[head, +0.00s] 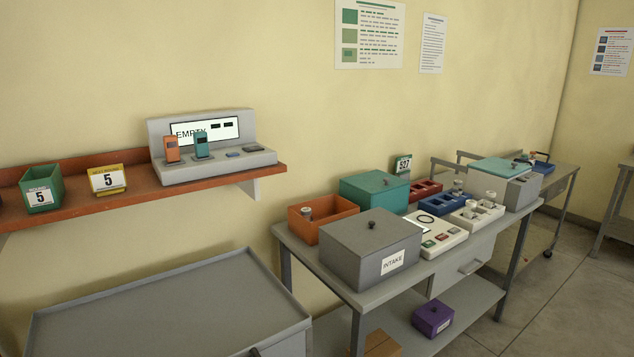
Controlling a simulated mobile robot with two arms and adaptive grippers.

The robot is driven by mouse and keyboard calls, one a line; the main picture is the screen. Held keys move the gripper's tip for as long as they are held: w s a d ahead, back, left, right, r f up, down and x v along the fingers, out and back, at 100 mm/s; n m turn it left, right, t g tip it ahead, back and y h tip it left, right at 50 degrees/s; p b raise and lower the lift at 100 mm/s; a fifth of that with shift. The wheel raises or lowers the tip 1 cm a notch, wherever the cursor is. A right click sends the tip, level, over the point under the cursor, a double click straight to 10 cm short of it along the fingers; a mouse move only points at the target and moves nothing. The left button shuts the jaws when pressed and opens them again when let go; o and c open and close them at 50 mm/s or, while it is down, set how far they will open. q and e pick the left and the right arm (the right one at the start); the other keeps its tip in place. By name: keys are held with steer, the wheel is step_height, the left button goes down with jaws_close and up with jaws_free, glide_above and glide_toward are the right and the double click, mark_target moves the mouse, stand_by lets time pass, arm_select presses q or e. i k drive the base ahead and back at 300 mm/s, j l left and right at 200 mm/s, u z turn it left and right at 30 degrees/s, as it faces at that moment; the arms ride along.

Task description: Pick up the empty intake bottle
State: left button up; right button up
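A grey lidded box with an INTAKE label (393,262) stands at the front left of the bench, its lid on, so its inside is hidden. A small bottle with a pale cap (307,213) shows inside an open orange bin (338,208) behind it. Other small capped bottles stand in a blue rack (436,205) and a white rack (482,221) farther right. The bottles are too small to tell whether any is empty or is the intake bottle. Neither of my grippers is in view.
A teal lidded box (372,192), a button panel (437,241) and a red rack (420,191) crowd the bench (335,283). A grey cart top (165,305) at lower left is bare. An orange wall shelf (135,196) holds a device with an EMPTY display (205,131).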

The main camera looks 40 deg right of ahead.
mark_target(457, 188)
steer(key=z, duration=2.15)
steer(key=i+l+u, duration=0.2)
steer(key=i, duration=0.4)
steer(key=i+l+u, duration=0.15)
steer(key=i+l, duration=0.2)
steer(key=i, duration=0.2)
steer(key=i+l+u, duration=0.2)
steer(key=i+l, duration=0.2)
steer(key=i, duration=0.15)
